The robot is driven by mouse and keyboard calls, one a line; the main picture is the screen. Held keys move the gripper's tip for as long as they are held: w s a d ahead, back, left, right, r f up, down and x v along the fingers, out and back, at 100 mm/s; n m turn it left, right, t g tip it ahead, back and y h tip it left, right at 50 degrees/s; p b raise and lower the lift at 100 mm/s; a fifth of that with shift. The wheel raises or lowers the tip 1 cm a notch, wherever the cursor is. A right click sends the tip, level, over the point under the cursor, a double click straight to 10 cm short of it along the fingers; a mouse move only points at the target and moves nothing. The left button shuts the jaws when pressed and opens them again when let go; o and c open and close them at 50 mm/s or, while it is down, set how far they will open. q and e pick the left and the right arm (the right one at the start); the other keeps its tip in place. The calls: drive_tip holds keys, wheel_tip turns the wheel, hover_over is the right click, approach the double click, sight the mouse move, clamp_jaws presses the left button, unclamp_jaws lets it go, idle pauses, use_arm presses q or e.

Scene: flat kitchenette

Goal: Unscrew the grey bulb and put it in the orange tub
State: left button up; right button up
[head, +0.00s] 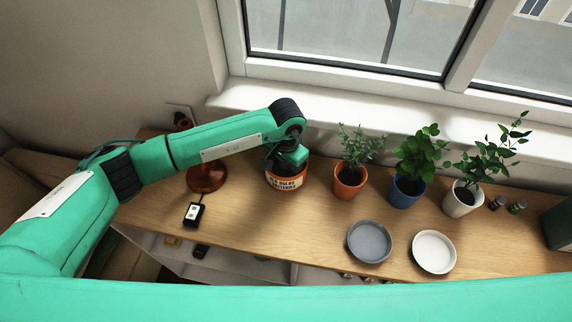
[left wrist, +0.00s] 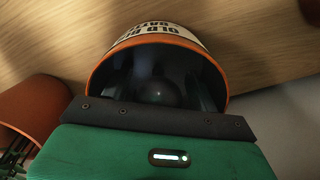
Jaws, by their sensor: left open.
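The orange tub (head: 285,183), with a white label reading "old bulbs" and "batteries", stands on the wooden counter. My left gripper (head: 289,158) points down into its mouth, and its fingers are hidden there in the head view. In the left wrist view the tub's rim (left wrist: 222,85) surrounds dark, open fingers. A rounded grey shape, seemingly the grey bulb (left wrist: 155,89), shows dimly between and beyond them, inside the tub. I cannot tell whether it touches a finger. A red-brown lamp (head: 207,177) stands left of the tub, partly behind my arm; its socket is hidden. My right gripper is not seen.
A black device with a white face (head: 194,213) lies before the lamp. Potted plants in orange (head: 349,186), blue (head: 407,191) and white (head: 462,200) pots stand right of the tub. A grey dish (head: 369,242) and a white dish (head: 434,252) lie near the front edge.

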use_arm(q)
wheel_tip(320, 180, up, 11)
drive_tip(key=b, duration=0.4)
drive_tip(key=shift+w, duration=0.15)
drive_tip(key=shift+r, duration=0.6)
